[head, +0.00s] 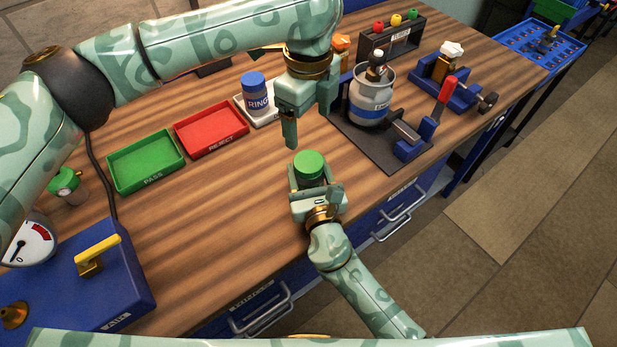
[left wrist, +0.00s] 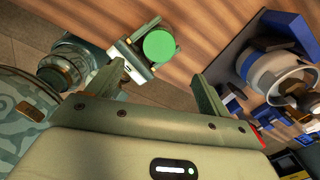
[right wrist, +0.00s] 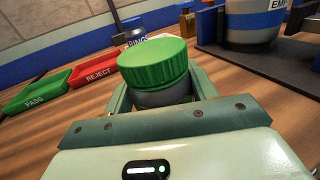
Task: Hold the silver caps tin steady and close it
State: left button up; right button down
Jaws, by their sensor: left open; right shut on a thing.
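A small tin with a ribbed green lid (head: 309,165) is between the fingers of my right gripper (head: 309,183), which is shut on its body. In the right wrist view, the green lid (right wrist: 154,63) sits on top of the grey, silvery body (right wrist: 160,97). I cannot tell whether the lid is tight. The tin's lower part is hidden by my gripper. My left gripper (head: 308,116) is open and empty, above and just behind the tin, fingers pointing down. In the left wrist view, the lid (left wrist: 159,45) shows beyond the open fingers, apart from them.
A green PASS tray (head: 146,174), a red REJECT tray (head: 211,131) and a blue-lidded RINGS jar (head: 255,93) stand to the left. The wooden bench left of the tin is clear.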

pick_arm(q)
jog(key=shift+r, duration=0.7)
pick_arm(e)
jog(key=shift+c, duration=2)
grip_release()
jog(key=v, duration=1.6)
pick_arm(q)
jog(key=shift+f, duration=0.1)
pick_arm(e)
jog(key=shift+s+d, duration=0.15)
